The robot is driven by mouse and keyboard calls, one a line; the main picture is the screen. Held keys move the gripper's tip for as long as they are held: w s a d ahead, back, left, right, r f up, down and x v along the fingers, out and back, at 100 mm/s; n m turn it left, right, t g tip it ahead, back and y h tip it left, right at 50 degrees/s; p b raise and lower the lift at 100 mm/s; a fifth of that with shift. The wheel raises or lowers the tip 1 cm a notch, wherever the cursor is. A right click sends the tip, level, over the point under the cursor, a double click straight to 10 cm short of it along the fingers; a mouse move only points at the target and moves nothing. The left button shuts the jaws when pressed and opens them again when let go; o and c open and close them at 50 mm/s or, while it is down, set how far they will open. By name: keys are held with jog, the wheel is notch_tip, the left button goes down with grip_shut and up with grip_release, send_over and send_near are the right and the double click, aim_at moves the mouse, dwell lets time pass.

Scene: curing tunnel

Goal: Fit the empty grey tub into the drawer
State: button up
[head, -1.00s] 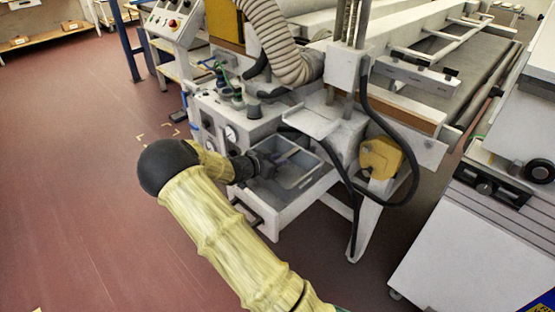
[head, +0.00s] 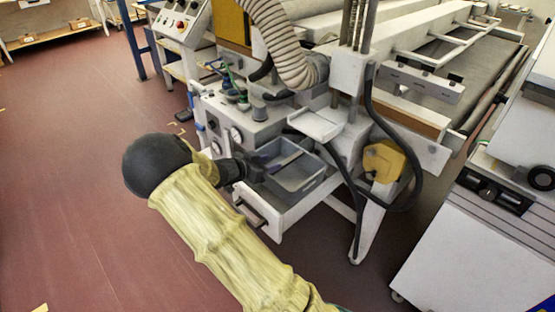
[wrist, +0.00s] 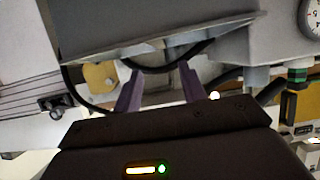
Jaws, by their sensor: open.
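The grey tub (head: 308,184) sits in the drawer (head: 292,213), which is pulled out from the white machine. The tub looks empty and roughly level; I cannot tell whether it rests fully on the drawer floor. My gripper (head: 278,165) is at the tub's left side, partly hiding its near left corner. In the wrist view, the two purple fingers of my gripper (wrist: 160,88) stand apart with nothing between them. A grey wall, probably of the tub (wrist: 150,30), fills the top of that view, just beyond the fingertips.
A panel with gauges (head: 236,135) and knobs is left of the drawer. A small white shelf (head: 316,124) overhangs behind the tub. A black cable (head: 358,210) and a yellow box (head: 383,160) are to the right. Open floor (head: 80,190) lies left.

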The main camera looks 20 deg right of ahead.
jog(key=v, duration=0.5)
jog(key=shift+a+p, duration=0.1)
jog(key=shift+p, duration=0.2)
jog(key=s+a+r+n+t+y, duration=0.25)
jog(key=s+a+n+y, duration=0.45)
jog(key=s+n+y, duration=0.4)
jog(key=s+n+g+y, duration=0.1)
jog(key=s+n+g, duration=0.2)
jog(key=s, duration=0.9)
jog(key=shift+s+d+r+g+y, duration=0.3)
jog(key=shift+s+d+r+g, duration=0.15)
jog(key=shift+g, duration=0.3)
jog(key=shift+w+r, duration=0.1)
